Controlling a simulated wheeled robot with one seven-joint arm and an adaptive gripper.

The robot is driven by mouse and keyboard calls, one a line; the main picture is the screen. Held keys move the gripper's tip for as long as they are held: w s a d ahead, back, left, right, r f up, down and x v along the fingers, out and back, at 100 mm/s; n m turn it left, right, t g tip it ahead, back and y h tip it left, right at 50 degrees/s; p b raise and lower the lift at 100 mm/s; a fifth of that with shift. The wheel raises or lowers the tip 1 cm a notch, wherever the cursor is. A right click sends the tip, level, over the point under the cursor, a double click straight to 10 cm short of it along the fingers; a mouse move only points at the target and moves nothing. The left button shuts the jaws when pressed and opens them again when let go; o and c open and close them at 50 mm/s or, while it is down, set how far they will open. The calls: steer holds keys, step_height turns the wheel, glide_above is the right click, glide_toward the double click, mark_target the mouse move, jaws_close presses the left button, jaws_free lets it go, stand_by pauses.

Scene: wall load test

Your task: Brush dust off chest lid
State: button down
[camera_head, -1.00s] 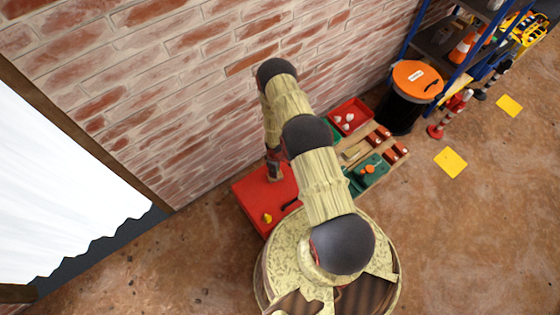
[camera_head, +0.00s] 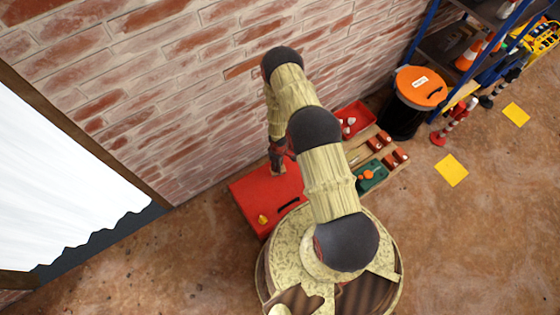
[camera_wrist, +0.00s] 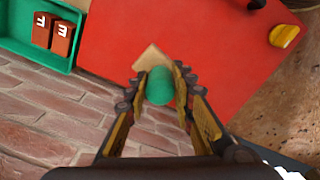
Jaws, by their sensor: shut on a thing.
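The chest lid (camera_head: 250,192) is a flat red surface beside the brick wall, with a dark handle and a yellow knob or latch (camera_head: 263,219) near its front edge. In the wrist view the red lid (camera_wrist: 215,60) fills the upper middle, with the yellow part (camera_wrist: 284,36) at upper right. My gripper (camera_wrist: 160,88) is shut on a brush with a round green handle (camera_wrist: 160,86). A tan piece of it (camera_wrist: 151,58) shows just beyond the handle, over the lid near its wall-side edge. Whether the bristles touch the lid is hidden.
A green tray (camera_wrist: 40,45) with brown blocks lettered F and E adjoins the lid. A red bin (camera_head: 352,120), a green tray (camera_head: 371,177) and an orange-lidded black bin (camera_head: 419,88) stand to the right. The brick wall (camera_head: 150,100) is close behind.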

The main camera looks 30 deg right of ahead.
step_height(320, 180, up, 2)
steer(key=shift+r+p, duration=0.25)
steer(key=shift+p, duration=0.4)
steer(key=shift+r, duration=0.1)
steer(key=shift+s, duration=0.1)
